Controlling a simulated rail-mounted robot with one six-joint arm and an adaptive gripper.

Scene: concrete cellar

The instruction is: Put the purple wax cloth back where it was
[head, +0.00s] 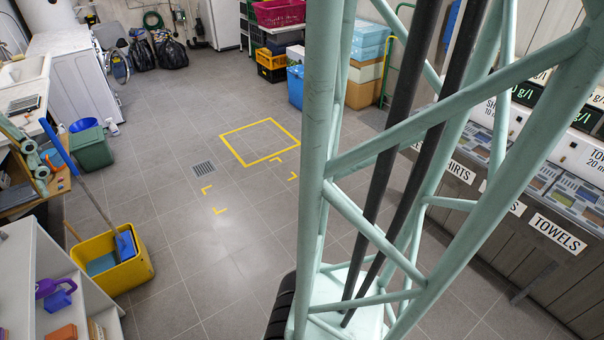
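I cannot make out a purple wax cloth for certain. A small purple item (46,288) sits on the pale shelf unit (28,262) at the lower left of the head view. A violet-blue item (59,301) is right beside it. Both are too small to tell whether either is cloth. My gripper is not in view. My own pale green lattice frame fills much of the right half and hides part of the floor and the counter behind it.
A yellow mop bucket (128,274) stands by the shelf. Yellow floor markings (232,151) surround a bare tile area. The middle floor is clear. A counter with a TOWELS label (557,233) runs along the right. Crates (272,61) stand at the back.

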